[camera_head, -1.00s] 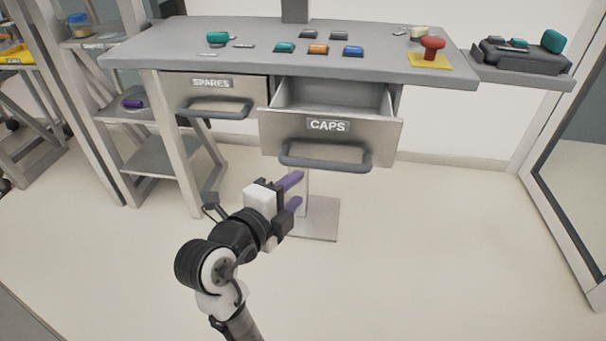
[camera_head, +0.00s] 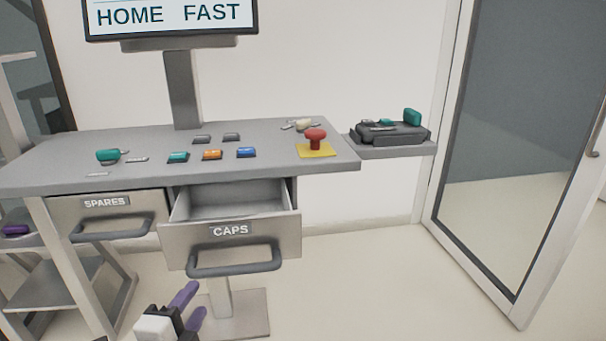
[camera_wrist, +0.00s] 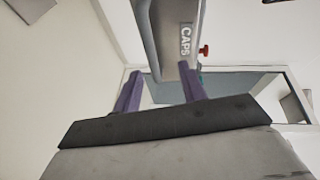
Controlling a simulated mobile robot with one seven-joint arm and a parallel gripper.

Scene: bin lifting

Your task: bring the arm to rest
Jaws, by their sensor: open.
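My gripper (camera_head: 190,306) is at the bottom of the head view, below and in front of the pulled-out CAPS drawer (camera_head: 215,240). Its two purple fingers are apart with nothing between them. In the wrist view my gripper (camera_wrist: 160,88) points toward the drawer front, where the CAPS label (camera_wrist: 186,40) and the handle (camera_wrist: 146,45) show close to the fingers. The gripper looks apart from the handle (camera_head: 235,268) in the head view. Most of my arm is out of the head view.
The grey bench (camera_head: 90,170) holds several coloured caps and a red button (camera_head: 315,138) on a yellow base. The SPARES drawer (camera_head: 105,218) is shut. A side shelf (camera_head: 395,150) carries a dark tray. A screen (camera_head: 170,15) reads HOME FAST. Floor at right is clear.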

